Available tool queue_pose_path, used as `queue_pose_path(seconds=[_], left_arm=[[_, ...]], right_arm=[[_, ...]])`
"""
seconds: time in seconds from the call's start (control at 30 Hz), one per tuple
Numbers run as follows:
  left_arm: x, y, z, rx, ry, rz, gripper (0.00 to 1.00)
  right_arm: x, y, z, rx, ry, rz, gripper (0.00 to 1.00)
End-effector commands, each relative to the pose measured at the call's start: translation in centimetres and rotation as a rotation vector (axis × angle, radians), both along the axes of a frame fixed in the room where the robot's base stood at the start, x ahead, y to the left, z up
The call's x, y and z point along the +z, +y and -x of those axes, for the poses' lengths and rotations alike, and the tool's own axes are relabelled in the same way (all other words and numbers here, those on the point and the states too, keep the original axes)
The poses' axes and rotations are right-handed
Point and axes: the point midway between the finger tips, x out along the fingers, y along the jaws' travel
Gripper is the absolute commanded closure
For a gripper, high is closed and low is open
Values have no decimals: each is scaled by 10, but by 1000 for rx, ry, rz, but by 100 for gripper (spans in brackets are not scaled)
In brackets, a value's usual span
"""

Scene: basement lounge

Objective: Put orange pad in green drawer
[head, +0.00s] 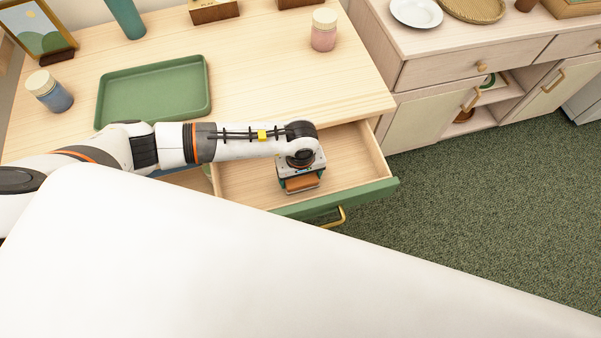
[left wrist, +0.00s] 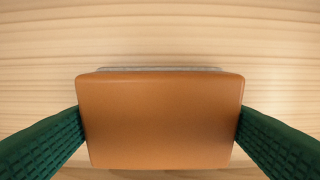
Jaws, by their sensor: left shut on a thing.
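The orange pad (left wrist: 160,115) is a flat brown-orange block with a thin grey layer at its far edge. In the left wrist view it lies between the two dark green fingers of my left gripper (left wrist: 160,135), which touch its sides. In the head view my left gripper (head: 301,184) is over the open green-fronted drawer (head: 386,186), with the pad (head: 302,183) at its tip, inside the drawer's outline. Pale wood fills the view behind the pad. I cannot tell whether the pad touches the drawer floor. My right gripper is not in view.
A green tray (head: 103,116) lies on the wooden top, with a blue jar (head: 52,95) to its left and a pink jar (head: 323,35) at the back right. The drawer's gold handle (head: 337,218) faces the green carpet. A pale cabinet (head: 430,120) stands to the right.

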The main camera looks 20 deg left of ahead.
Motion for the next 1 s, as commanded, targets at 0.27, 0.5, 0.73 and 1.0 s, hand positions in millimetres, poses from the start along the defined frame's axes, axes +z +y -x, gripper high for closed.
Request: queue_pose_path(seconds=[0.27,0.5,0.73,1.0], left_arm=[[-2,0,0,0,-1,0,44],[-4,0,0,0,-1,0,0],[-3,0,0,0,-1,0,0],[28,0,-2,-2,-6,2,0]], right_arm=[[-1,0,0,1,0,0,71],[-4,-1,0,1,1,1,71],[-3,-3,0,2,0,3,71],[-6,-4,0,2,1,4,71]])
